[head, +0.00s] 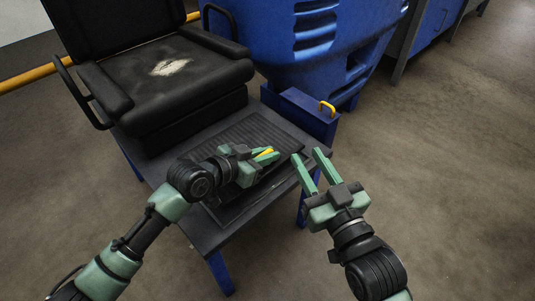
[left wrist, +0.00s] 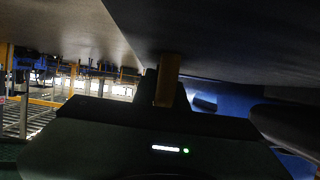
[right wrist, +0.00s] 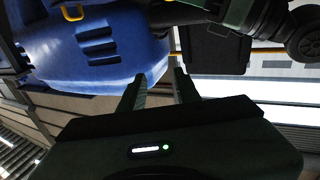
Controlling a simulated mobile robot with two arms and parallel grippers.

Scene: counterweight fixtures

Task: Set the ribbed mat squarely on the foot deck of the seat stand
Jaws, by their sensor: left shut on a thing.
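The seat stand has a black padded seat (head: 165,70) and a dark foot deck (head: 232,238) in front of it. The dark ribbed mat (head: 262,130) is over the deck, close to the seat; I cannot tell whether it lies flat or is slightly raised. My left gripper (head: 268,154) is shut on a yellow tab (head: 263,152) at the mat's near side. The tab (left wrist: 167,80) also shows between the fingers in the left wrist view. My arm hides part of the mat and deck. My right gripper (head: 308,155) is open and empty, right of the deck's edge.
A blue box (head: 300,115) with a yellow handle (head: 327,107) stands at the deck's far right corner. A large blue bin (head: 310,45) stands behind it. Black armrests flank the seat, and a yellow rail (head: 28,77) runs at left. The floor at right is clear.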

